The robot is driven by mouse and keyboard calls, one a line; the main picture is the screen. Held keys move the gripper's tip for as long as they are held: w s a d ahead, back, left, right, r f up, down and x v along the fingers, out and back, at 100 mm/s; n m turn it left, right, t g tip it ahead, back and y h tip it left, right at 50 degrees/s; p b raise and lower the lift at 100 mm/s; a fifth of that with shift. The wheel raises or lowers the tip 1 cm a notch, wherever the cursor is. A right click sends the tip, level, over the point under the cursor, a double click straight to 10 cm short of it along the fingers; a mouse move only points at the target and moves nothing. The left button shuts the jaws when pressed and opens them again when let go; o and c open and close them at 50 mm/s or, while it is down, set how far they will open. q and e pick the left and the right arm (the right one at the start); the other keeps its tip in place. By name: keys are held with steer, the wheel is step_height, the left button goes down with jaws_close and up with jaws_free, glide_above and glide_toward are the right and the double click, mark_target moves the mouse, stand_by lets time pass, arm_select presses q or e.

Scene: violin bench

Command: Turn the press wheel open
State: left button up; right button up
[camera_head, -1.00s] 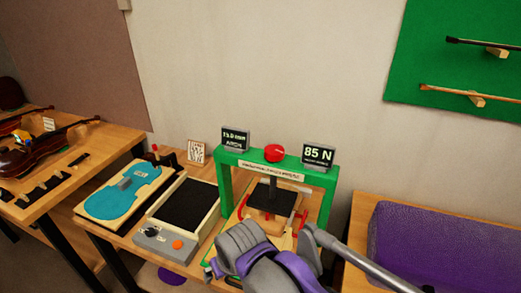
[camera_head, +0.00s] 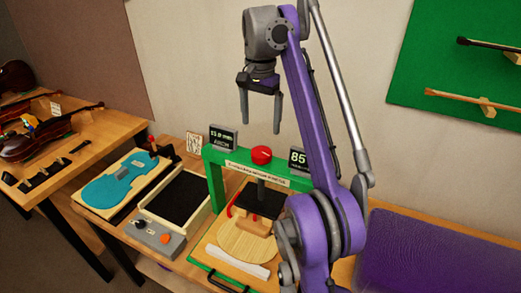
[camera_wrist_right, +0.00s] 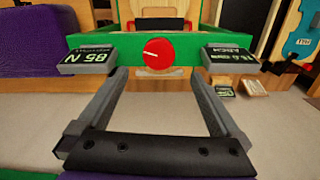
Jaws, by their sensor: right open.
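The red press wheel (camera_head: 261,155) sits on top of the green press frame (camera_head: 216,181); it also shows in the right wrist view (camera_wrist_right: 158,53), with a white mark on its face. My right gripper (camera_head: 262,128) points down above the wheel, its two fingers apart and empty. In the right wrist view the open fingers (camera_wrist_right: 158,78) stand either side of the wheel's line, with the wheel beyond them and apart from them. A dark press plate (camera_head: 262,203) hangs under the frame over a wooden piece. My left gripper is not in view.
Two displays, one (camera_head: 223,138) left of the wheel and one reading 85 (camera_head: 298,160) right of it, flank the wheel closely. My right arm hides part of the press's right side. A grey control box (camera_head: 155,237) and a black-topped tray (camera_head: 206,213) stand left.

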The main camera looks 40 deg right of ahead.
mark_target(261, 152)
step_height(261, 152, down, 9)
steer(key=b, duration=0.3)
steer(key=shift+s, duration=0.15)
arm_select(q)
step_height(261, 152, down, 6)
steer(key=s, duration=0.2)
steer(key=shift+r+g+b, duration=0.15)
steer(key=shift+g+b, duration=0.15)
arm_select(e)
steer(key=shift+f, duration=0.45)
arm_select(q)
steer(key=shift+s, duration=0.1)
arm_select(e)
steer(key=c, duration=1.3)
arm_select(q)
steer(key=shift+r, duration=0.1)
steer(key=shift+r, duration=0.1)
arm_select(e)
steer(key=shift+r, duration=0.1)
